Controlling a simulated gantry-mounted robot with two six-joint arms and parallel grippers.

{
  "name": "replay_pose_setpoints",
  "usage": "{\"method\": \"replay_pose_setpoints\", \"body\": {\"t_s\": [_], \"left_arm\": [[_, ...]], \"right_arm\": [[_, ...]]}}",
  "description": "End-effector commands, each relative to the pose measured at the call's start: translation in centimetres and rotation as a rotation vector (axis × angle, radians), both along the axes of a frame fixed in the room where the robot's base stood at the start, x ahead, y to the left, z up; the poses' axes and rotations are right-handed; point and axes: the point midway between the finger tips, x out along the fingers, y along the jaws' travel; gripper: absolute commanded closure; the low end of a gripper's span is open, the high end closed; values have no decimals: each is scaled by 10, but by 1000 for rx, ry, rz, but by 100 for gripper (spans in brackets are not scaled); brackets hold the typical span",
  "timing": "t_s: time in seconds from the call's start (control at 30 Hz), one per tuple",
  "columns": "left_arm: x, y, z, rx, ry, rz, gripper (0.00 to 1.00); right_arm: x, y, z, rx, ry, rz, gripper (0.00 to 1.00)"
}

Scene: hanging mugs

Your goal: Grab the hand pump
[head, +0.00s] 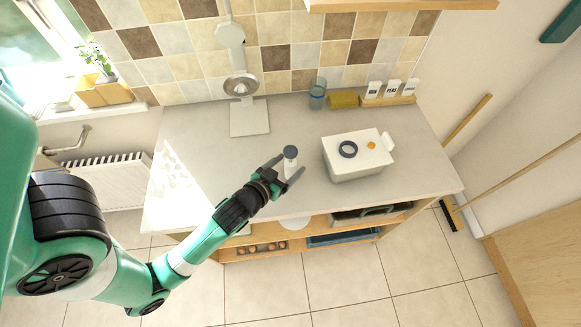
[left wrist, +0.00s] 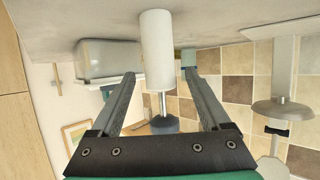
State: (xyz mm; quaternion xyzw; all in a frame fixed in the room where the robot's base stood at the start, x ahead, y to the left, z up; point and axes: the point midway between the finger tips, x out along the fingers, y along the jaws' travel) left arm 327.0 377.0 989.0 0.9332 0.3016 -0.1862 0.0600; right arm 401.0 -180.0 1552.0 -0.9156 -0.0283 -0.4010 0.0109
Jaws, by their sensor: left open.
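The hand pump stands upright on the grey counter, with a dark round knob (head: 290,151) on top and a white body (head: 290,164). In the left wrist view, which shows the scene upside down, its white cylinder (left wrist: 156,45), thin metal rod and dark knob (left wrist: 165,125) show. My left gripper (head: 287,170) is open, with one finger on each side of the pump. My right gripper is not in view.
A white box-like appliance (head: 345,172) with a dark ring stands close to the right of the pump. A metal stand with a round head (head: 240,85) is at the back left. A blue glass (head: 317,94), a yellow block (head: 343,99) and small canisters (head: 391,90) line the wall.

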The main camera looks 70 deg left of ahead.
Motion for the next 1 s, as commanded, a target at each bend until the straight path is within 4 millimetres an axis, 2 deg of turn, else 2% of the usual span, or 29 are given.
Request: {"method": "replay_pose_setpoints", "body": {"t_s": [0.27,0.53,0.9,0.97,1.0], "left_arm": [[32,24,-16,0,-1,2,20],[35,26,-19,1,-1,0,22],[35,26,-18,1,-1,0,88],[35,26,-18,1,-1,0,99],[35,26,-18,1,-1,0,100]], "right_arm": [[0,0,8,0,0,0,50],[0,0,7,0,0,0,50],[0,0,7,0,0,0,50],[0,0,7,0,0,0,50],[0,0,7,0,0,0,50]]}}
